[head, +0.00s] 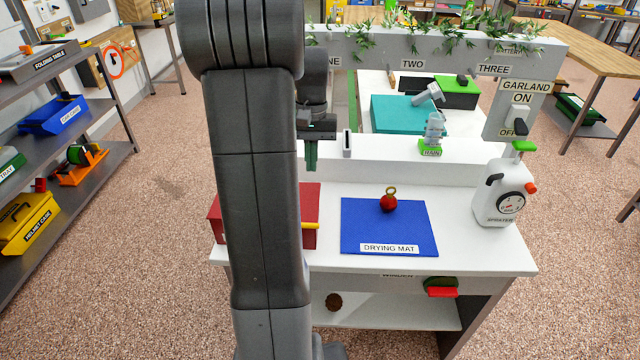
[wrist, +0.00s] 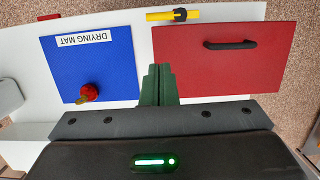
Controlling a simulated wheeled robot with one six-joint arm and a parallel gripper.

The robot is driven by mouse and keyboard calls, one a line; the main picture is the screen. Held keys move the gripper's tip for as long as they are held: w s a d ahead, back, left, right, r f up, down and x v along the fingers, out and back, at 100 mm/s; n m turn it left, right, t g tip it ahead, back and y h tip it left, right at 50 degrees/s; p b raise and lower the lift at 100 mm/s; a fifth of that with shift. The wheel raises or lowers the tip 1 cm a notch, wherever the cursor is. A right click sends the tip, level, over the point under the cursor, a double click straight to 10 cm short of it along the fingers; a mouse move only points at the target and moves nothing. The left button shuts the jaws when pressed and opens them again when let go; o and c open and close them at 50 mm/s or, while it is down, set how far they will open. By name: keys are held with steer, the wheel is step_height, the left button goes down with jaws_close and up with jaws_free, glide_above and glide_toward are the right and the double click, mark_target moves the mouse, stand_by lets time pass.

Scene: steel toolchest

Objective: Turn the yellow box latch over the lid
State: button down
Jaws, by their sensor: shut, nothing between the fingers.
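The red box (head: 310,202) stands on the white worktop, partly hidden behind my arm in the head view. Its red lid (wrist: 225,70) with a black handle (wrist: 230,45) shows flat in the wrist view. The yellow latch (wrist: 160,16) lies along the box's front edge beside the lid, with a dark pivot on it. In the head view the latch (head: 311,226) is partly hidden by my arm. My gripper (head: 311,155) is above and behind the box, pointing down. Its green fingers (wrist: 158,84) are shut, empty and apart from the latch.
The blue drying mat (head: 375,226), with a red bauble (head: 388,203) on it, lies right of the box. A white sprayer (head: 500,195) stands at the right end. A raised white ledge (head: 390,155) runs behind, under a beam (head: 440,52) with greenery.

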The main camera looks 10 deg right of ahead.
steer(key=shift+w+d+r, duration=0.2)
steer(key=shift+w+d, duration=0.1)
steer(key=shift+w, duration=0.1)
steer(key=f, duration=0.3)
steer(key=s+f, duration=0.1)
steer(key=f, duration=0.2)
steer(key=f+p, duration=0.1)
steer(key=f, duration=0.2)
steer(key=shift+s+a, duration=0.25)
steer(key=shift+s, duration=0.15)
steer(key=shift+s+a+f, duration=0.2)
steer(key=shift+s+f, duration=0.4)
steer(key=shift+s+a+f, duration=0.15)
steer(key=shift+s+f, duration=0.4)
steer(key=shift+s+a+f+p, duration=0.15)
steer(key=shift+s+f+p, duration=0.15)
steer(key=shift+s+f, duration=0.15)
